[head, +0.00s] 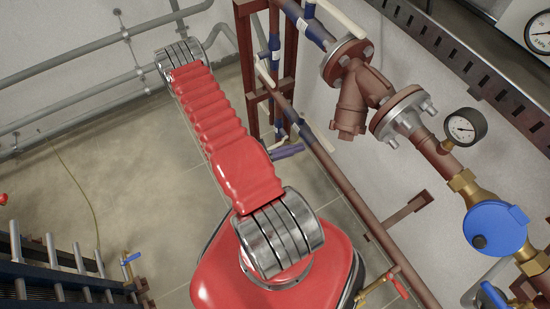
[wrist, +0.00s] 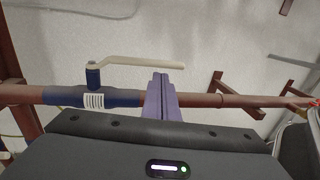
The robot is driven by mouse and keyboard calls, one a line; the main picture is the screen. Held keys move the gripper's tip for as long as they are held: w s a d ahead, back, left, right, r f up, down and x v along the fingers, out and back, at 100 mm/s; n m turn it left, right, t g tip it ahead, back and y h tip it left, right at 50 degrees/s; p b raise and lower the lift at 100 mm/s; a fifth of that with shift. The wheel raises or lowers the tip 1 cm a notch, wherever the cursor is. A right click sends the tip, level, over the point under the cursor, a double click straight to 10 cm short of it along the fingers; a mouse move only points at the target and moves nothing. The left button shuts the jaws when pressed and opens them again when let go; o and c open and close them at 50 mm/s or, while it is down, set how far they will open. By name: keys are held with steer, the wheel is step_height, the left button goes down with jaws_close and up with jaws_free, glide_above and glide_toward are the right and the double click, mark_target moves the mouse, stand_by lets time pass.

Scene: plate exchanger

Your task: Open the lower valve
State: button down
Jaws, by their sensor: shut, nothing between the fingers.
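The lower valve has a dark blue body with a white barcode label, on a red-brown horizontal pipe; in the wrist view the valve body (wrist: 92,97) is left of centre. Its cream lever (wrist: 140,63) starts at a blue stem and runs right, above the pipe in the picture. In the head view the valve (head: 304,132) is near the centre, with its lever (head: 320,139) beside the pipe. My gripper (wrist: 161,76) has purple fingers shut together and empty. The fingertips appear just below the lever's free end; I cannot tell if they touch. My gripper (head: 301,147) points at the pipe.
The red-brown pipe (wrist: 235,101) runs across behind my fingers, with brackets on the wall. In the head view, larger pipework with a pressure gauge (head: 465,128) and a blue meter (head: 495,228) stands at the right. The floor (head: 120,190) at the left is mostly clear.

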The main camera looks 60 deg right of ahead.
steer(key=s+a+v, duration=0.1)
steer(key=v, duration=0.7)
stand_by(0.8)
steer(key=s+a+m+g+y, duration=0.2)
steer(key=s+a+m+y, duration=0.1)
steer(key=a+y, duration=0.25)
steer(key=w+a+r+m+t+y, duration=0.3)
steer(key=w+a+r+t, duration=0.3)
steer(key=r, duration=0.4)
steer(key=w+a+r+m+t+y, duration=0.3)
steer(key=w+a+r+m+t, duration=0.1)
steer(key=w+a+r, duration=0.45)
steer(key=a+r+t+y, duration=0.1)
steer(key=a+r+t, duration=0.3)
steer(key=r, duration=0.7)
steer(key=a+r+t, duration=0.4)
steer(key=r+t, duration=0.1)
steer(key=r, duration=0.6)
steer(key=shift+w+a+n+t+y, duration=0.3)
steer(key=shift+w+a+t+y, duration=0.05)
steer(key=shift+w+t, duration=0.05)
